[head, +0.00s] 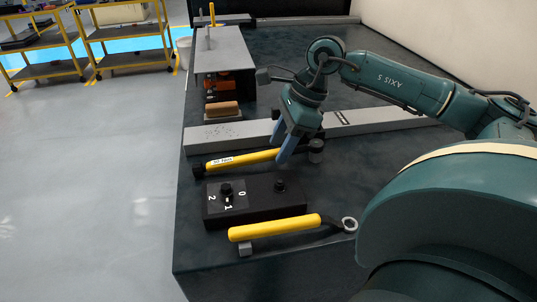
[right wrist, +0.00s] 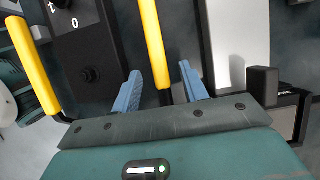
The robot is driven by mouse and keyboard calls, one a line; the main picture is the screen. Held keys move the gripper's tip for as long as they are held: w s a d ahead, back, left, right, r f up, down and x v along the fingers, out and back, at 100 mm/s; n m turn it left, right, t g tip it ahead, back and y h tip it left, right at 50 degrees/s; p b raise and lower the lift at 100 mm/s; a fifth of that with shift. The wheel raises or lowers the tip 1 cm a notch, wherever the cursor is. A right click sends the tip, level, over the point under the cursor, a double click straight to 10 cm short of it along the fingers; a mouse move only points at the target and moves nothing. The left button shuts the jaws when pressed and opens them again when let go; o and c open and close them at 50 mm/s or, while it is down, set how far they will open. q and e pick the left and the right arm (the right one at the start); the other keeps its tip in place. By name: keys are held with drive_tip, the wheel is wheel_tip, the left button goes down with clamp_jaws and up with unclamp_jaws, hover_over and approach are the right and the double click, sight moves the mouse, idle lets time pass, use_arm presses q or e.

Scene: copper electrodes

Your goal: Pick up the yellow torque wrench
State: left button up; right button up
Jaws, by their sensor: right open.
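A yellow-handled wrench with a white label (head: 240,159) lies on the dark bench behind the black box, with black ends. Its yellow handle (right wrist: 152,40) also shows in the right wrist view, running between the fingers. A second yellow-handled wrench (head: 275,228) with a ring end lies in front of the box; I cannot read which is marked as the torque wrench. My right gripper (head: 280,147) is open, its blue fingers at the right part of the labelled wrench. In the right wrist view, the fingers (right wrist: 160,78) stand on either side of it, apart from it. My left gripper is not in view.
The black box (head: 248,203) with knobs and numbers stands between the two wrenches. A long grey bar (head: 225,134) lies behind the labelled wrench. A grey case (head: 222,52) and orange-brown blocks (head: 222,108) stand farther back. The bench's left edge borders open floor.

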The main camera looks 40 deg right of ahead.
drive_tip(key=shift+x, duration=1.1)
clamp_jaws()
